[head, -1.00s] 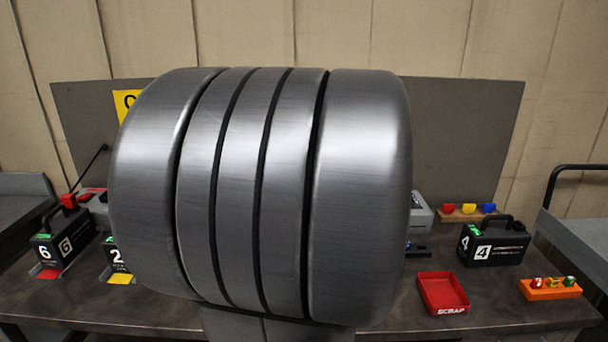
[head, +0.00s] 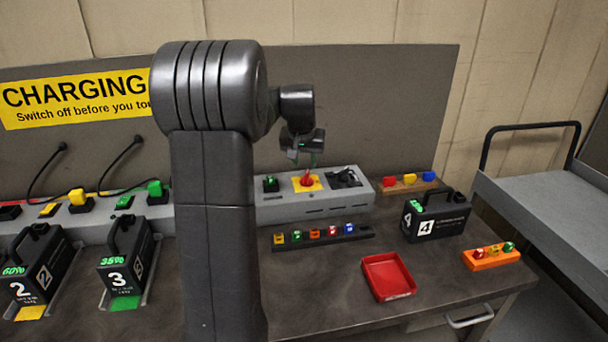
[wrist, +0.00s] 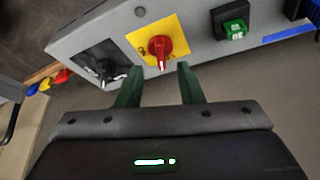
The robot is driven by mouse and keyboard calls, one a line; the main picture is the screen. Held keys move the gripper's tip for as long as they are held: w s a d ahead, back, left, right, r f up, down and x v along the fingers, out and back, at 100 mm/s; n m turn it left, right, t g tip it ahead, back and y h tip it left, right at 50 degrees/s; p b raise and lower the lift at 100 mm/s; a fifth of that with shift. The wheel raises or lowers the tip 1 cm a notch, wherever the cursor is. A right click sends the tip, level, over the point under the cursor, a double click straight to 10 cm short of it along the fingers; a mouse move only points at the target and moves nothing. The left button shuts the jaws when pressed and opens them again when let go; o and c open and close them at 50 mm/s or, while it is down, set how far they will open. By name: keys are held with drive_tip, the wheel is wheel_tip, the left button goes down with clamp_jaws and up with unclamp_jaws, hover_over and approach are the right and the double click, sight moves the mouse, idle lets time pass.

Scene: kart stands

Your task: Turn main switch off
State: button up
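The main switch is a red rotary knob (head: 306,180) on a yellow plate (head: 315,186), on the top of a grey charging console (head: 290,206). In the wrist view the red knob (wrist: 159,47) sits just beyond and between my fingertips, with its white mark toward me. My gripper (wrist: 158,75) is open, with its two green fingers apart and nothing between them. In the head view my gripper (head: 308,155) is just above the knob and points down at it. Whether a finger touches the knob cannot be told.
A black switch (head: 345,176) is right of the knob and a green-topped socket (head: 270,183) left of it. Batteries 2 (head: 40,265), 3 (head: 125,260) and 4 (head: 436,217) stand on the bench. A red scrap tray (head: 388,277) and an orange block (head: 491,257) lie in front.

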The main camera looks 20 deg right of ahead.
sight(306, 177)
drive_tip(key=x, duration=0.7)
drive_tip(key=shift+w+f, duration=0.1)
drive_tip(key=shift+d, duration=0.1)
clamp_jaws()
